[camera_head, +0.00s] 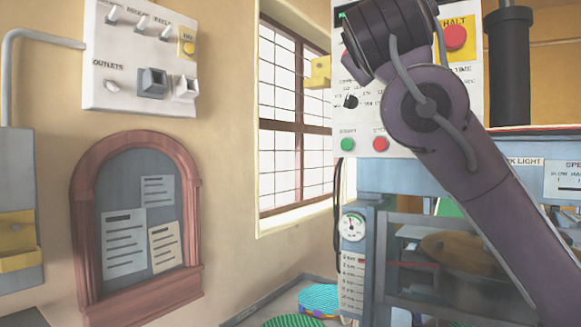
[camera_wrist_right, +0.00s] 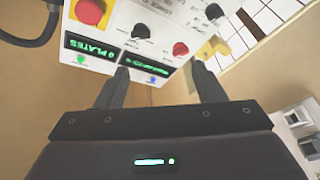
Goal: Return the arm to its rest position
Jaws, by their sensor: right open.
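My right arm (camera_head: 490,190) rises from the lower right in the head view and bends in front of the press's white control panel (camera_head: 365,115). Its gripper lies beyond the top of that view. In the right wrist view my right gripper (camera_wrist_right: 161,82) is open, its two dark fingers apart with nothing between them. The control panel (camera_wrist_right: 150,15) is beyond the fingertips there, with a red button (camera_wrist_right: 90,11), knobs and a lit display (camera_wrist_right: 90,48) reading "0 PLATES". I cannot tell how near the fingertips are to it. My left gripper is not in view.
The press frame (camera_head: 375,265) with a gauge (camera_head: 352,226) stands at the right, partly behind my arm. A switch box (camera_head: 140,55) and an arched notice board (camera_head: 140,215) are on the left wall, beside a window (camera_head: 290,120). Green (camera_head: 293,322) and blue (camera_head: 319,298) round items sit low down.

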